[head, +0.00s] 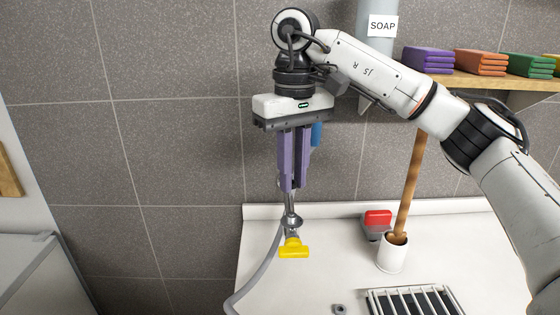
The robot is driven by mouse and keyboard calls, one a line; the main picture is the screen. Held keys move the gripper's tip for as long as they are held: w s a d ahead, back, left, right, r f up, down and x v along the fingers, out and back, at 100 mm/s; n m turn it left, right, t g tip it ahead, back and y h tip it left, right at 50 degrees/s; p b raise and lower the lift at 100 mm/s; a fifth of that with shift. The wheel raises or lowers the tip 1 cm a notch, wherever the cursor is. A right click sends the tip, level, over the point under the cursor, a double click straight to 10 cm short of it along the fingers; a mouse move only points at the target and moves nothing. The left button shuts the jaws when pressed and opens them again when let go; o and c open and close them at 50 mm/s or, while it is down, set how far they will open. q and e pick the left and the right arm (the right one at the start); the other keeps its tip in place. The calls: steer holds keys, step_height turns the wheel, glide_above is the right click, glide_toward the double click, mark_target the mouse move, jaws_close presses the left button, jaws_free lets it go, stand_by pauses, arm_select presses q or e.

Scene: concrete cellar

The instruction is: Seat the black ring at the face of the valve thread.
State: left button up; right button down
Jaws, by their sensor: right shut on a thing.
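My right gripper (289,188) points down with its long purple fingers close together. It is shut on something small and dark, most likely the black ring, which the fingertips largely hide. Directly below the tips is the metal valve (291,221) with a yellow handle (294,249). The tips look very near the top of the valve; I cannot tell whether the ring touches the thread. A grey hose (258,278) curves down to the left beside the valve. My left gripper is not in view.
A white counter (310,285) carries a small grey piece with a hole (339,309), a slatted rack (415,302), a red-and-grey box (377,221) and a white cup (391,257) with a wooden stick. A soap dispenser (378,60) and a shelf of folded cloths (428,60) are above.

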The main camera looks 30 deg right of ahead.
mark_target(294, 218)
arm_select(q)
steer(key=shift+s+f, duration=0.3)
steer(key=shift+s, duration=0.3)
arm_select(e)
steer(key=shift+s+r, duration=0.1)
steer(key=shift+s, duration=0.2)
